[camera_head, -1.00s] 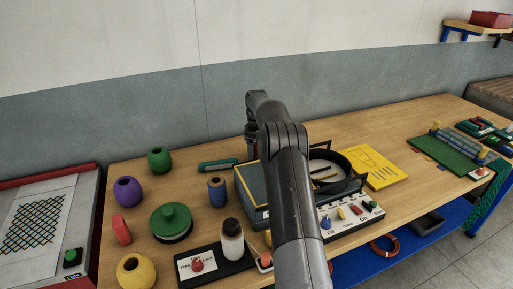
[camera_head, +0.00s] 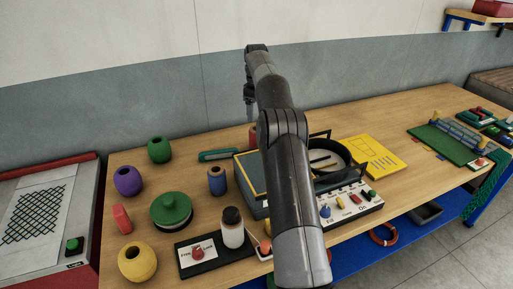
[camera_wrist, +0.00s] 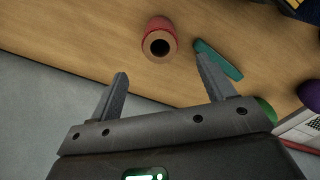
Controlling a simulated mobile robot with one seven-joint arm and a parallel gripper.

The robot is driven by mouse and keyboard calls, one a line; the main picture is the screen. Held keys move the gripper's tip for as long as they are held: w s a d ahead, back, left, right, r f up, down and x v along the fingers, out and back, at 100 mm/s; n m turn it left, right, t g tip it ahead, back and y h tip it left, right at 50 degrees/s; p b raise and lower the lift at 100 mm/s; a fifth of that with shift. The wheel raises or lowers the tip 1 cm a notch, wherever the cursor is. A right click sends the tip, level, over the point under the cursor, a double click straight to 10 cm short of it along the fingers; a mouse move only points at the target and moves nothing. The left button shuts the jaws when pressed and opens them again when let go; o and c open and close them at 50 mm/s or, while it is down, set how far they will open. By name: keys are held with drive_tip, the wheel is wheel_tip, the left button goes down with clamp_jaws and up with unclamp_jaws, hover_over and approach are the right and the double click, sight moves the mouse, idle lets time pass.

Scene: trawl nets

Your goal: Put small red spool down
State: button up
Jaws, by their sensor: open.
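The small red spool (camera_wrist: 159,37) stands upright on the wooden table in the wrist view, its tan end with a dark hole facing the camera. In the head view only a red sliver of the spool (camera_head: 252,137) shows beside my arm, near the back of the table. My gripper (camera_wrist: 163,72) is open and empty. Its two fingers are apart, and the spool lies beyond their tips, clear of both. In the head view the gripper (camera_head: 249,103) hangs above the back of the table, partly hidden by my arm.
A teal netting needle (camera_head: 218,154) lies left of the red spool. A blue spool (camera_head: 217,181), a green-lidded pot (camera_head: 171,211) and twine balls stand farther left. A dark box (camera_head: 250,178) and a yellow booklet (camera_head: 370,158) lie to the right.

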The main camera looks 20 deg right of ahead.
drive_tip(key=s+a+r+m+t, duration=0.1)
drive_tip(key=s+a+r+m, duration=0.1)
drive_tip(key=s+a+r, duration=0.65)
drive_tip(key=s+a+r+m+t, duration=0.15)
drive_tip(key=s+a+r, duration=0.35)
drive_tip(key=s+r, duration=0.5)
drive_tip(key=s+a+f+m+t, duration=0.1)
drive_tip(key=s+a, duration=0.1)
drive_tip(key=s, duration=0.6)
drive_tip(key=s+a+f+m+t, duration=0.1)
drive_tip(key=s+a, duration=0.1)
drive_tip(key=s, duration=0.6)
drive_tip(key=s+a+f+m, duration=0.1)
drive_tip(key=s+f, duration=0.3)
drive_tip(key=s, duration=0.3)
drive_tip(key=s+a+f+m+t, duration=0.1)
drive_tip(key=s+f, duration=0.4)
drive_tip(key=s, duration=0.3)
drive_tip(key=shift+s+a+f, duration=0.15)
drive_tip(key=shift+a+f, duration=0.1)
drive_tip(key=shift+f, duration=0.05)
drive_tip(key=shift+m, duration=0.25)
idle(2.5)
